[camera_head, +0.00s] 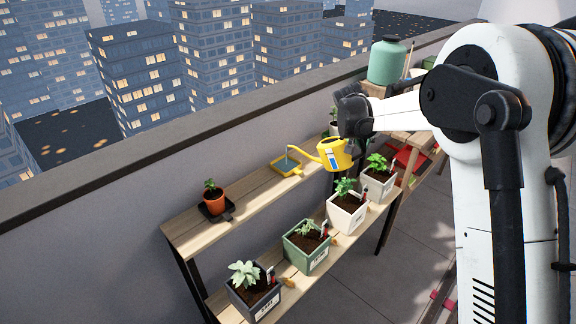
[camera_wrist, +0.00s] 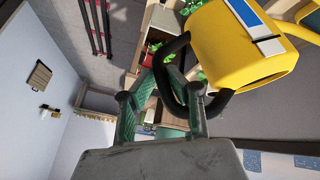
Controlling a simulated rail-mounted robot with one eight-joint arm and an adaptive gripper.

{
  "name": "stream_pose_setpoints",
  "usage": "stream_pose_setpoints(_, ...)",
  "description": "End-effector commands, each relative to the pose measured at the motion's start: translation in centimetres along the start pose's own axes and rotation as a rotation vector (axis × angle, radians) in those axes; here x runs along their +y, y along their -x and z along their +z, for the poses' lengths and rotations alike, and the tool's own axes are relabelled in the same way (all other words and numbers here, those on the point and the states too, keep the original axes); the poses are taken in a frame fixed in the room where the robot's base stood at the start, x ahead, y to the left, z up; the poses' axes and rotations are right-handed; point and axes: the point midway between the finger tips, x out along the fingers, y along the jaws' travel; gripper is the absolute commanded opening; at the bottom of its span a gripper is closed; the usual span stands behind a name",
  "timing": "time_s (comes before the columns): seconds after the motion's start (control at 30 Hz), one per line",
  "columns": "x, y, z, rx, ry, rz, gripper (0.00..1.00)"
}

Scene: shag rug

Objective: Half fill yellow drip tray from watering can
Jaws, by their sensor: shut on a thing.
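The yellow watering can (camera_head: 336,154) hangs from my gripper (camera_head: 350,128) above the upper shelf, its spout pointing left. In the wrist view the can's yellow body (camera_wrist: 235,45) is at the upper right, and my gripper (camera_wrist: 160,105) is shut on its black handle (camera_wrist: 178,75). The spout tip is above the yellow drip tray (camera_head: 298,172), which sits on the shelf. A thin blue-grey streak shows between spout tip and tray, and the tray's inside looks blue-grey. The exact liquid level is too small to tell.
A potted plant on a dark saucer (camera_head: 215,208) stands left on the upper shelf (camera_head: 250,191). Several planters, including a green one (camera_head: 307,252), line the lower shelf. A wall runs behind. A green tank (camera_head: 388,62) stands at the back right.

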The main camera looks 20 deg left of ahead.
Motion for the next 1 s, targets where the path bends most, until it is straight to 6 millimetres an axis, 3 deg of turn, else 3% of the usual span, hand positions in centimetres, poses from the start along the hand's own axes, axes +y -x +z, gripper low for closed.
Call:
stream_pose_setpoints(0.53, 0.0, -0.1, 0.1, 0.001, -0.004, -0.004, 0.0)
stream_pose_setpoints(1.0, -0.2, -3.7, 2.2, 0.013, -0.076, -0.118, 0.0)
